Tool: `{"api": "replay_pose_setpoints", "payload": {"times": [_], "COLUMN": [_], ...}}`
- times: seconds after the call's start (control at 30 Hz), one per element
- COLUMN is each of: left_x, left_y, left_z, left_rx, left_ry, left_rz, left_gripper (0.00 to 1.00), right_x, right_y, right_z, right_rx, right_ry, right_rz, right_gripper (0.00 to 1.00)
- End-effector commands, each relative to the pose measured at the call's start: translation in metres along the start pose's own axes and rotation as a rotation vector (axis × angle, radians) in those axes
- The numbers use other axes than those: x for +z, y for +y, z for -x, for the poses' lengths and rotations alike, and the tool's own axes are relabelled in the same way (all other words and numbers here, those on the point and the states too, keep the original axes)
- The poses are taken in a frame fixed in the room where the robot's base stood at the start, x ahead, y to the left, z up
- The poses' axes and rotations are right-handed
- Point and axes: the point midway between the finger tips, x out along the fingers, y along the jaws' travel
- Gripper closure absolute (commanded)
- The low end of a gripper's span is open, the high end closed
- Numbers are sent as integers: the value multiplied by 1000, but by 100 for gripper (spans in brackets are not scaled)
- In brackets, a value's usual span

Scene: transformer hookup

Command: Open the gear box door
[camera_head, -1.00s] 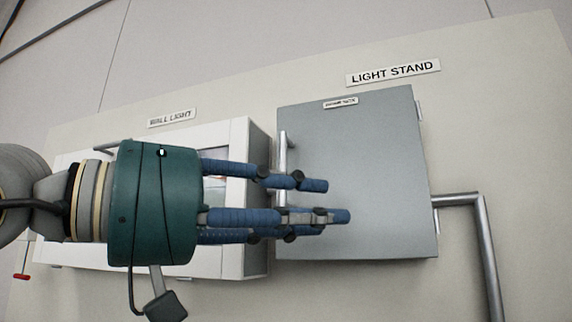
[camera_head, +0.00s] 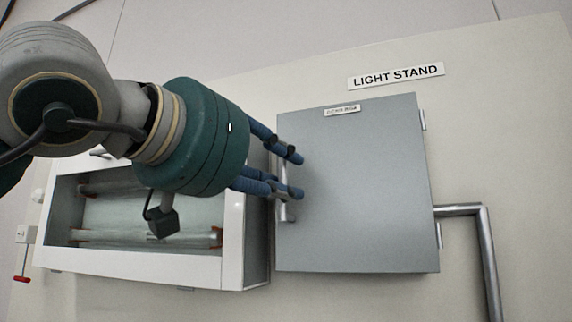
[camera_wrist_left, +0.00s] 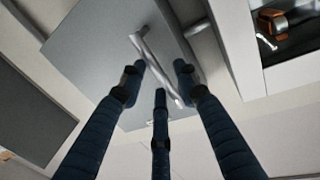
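The grey gear box (camera_head: 365,190) hangs on the wall panel under the "LIGHT STAND" sign, and its front door looks shut. A silver bar handle (camera_head: 284,209) stands upright along the door's left edge, partly hidden by my fingers. My left gripper (camera_head: 296,176) is at this handle, with its blue fingers reaching over it from the left. In the left wrist view the handle (camera_wrist_left: 157,66) runs between the spread fingertips (camera_wrist_left: 160,85). The fingers look open, and I cannot tell whether any touches the handle. My right gripper is not in view.
A white wall-light box (camera_head: 233,250) with tubes inside stands close to the left of the gear box, below my left arm. Hinges (camera_head: 423,120) show on the door's right edge. A metal pipe (camera_head: 484,245) runs down at right.

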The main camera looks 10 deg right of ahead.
Motion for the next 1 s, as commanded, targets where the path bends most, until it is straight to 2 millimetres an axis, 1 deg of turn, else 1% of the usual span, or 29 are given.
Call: {"api": "replay_pose_setpoints", "payload": {"times": [0.03,0.13,0.43,0.47,0.5,0.57,0.6,0.63,1.0], "left_x": [-1,-1,0,0,0,0,0,0,1], "left_y": [0,0,0,0,0,0,0,0,3], "left_z": [-6,-12,-15,-15,-15,-15,-15,-15,-14], "left_rx": [0,1,1,1,1,1,1,1,-7], "left_ry": [-2,0,1,1,1,1,0,0,0], "left_rz": [1,2,1,1,1,1,2,2,1], "left_gripper": [68,68,68,70,78,90,98,100,100], "right_x": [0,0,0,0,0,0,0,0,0], "right_y": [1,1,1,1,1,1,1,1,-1], "right_z": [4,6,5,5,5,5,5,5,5], "right_rx": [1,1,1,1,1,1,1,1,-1], "right_ry": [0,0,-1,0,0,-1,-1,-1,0], "right_rz": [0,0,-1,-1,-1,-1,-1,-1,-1], "right_gripper": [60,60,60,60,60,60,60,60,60]}}
